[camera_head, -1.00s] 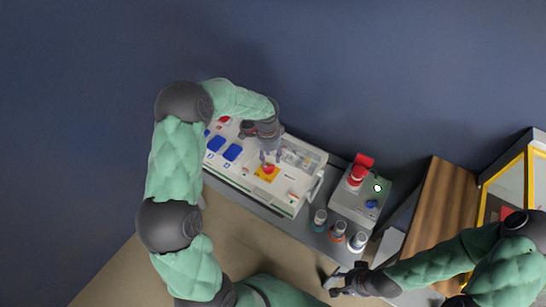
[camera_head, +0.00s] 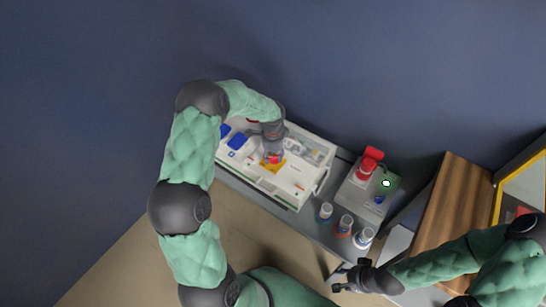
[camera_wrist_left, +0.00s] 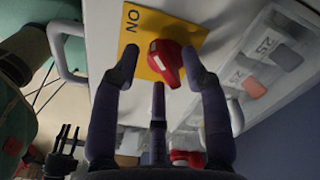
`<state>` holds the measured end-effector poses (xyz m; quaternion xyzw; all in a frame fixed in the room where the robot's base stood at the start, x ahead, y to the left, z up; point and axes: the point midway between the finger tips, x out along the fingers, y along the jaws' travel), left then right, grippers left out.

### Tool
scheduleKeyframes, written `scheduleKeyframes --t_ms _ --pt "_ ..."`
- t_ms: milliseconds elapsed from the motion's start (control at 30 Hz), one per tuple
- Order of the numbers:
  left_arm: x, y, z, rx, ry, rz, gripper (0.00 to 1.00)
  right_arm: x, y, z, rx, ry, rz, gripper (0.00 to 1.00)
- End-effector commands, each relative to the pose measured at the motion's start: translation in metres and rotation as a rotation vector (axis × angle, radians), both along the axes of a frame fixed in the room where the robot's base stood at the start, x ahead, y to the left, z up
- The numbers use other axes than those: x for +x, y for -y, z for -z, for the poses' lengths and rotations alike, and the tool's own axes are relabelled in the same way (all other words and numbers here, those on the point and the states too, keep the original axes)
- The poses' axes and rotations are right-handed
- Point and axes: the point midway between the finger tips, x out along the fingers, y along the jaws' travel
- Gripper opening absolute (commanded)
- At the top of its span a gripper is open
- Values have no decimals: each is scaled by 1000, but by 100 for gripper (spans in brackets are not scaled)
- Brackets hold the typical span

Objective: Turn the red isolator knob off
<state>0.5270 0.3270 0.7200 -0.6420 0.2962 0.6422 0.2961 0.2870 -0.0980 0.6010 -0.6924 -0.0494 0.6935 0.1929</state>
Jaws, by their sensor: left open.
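The red isolator knob (camera_wrist_left: 168,63) sits on a yellow plate (camera_wrist_left: 146,30) marked "ON" on the white socket panel. In the head view the yellow plate (camera_head: 272,167) is at the panel's front, partly under my left gripper (camera_head: 271,157). In the left wrist view my left gripper (camera_wrist_left: 160,65) is open, with one finger on either side of the knob and a third finger below it. I cannot tell whether any finger touches the knob. My right gripper (camera_head: 337,281) is open and empty, away from the panel near the bench's front edge.
The panel also has blue socket covers (camera_head: 237,141) and clear-lidded breakers (camera_wrist_left: 268,65). A wooden surface (camera_head: 442,205) is further right.

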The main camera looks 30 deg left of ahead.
Motion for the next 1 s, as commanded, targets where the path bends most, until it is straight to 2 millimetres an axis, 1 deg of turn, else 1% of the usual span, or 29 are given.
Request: scheduleKeyframes --t_ms 267,300,333,433,467,767,1000 --pt "0 0 1 0 0 0 45 0 0 0 0 0 0 40" --pt "0 0 1 0 0 0 39 0 0 0 0 0 0 40" --pt "0 0 1 0 0 0 31 0 0 0 0 0 0 40" --pt "0 0 1 0 0 0 3 0 0 0 0 0 0 40" --pt "0 0 1 0 0 0 0 0 0 0 0 0 0 40" --pt "0 0 1 0 0 -16 0 0 0 0 0 0 0 40" --pt "0 1 1 0 0 -113 0 0 0 -2 0 0 0 40"
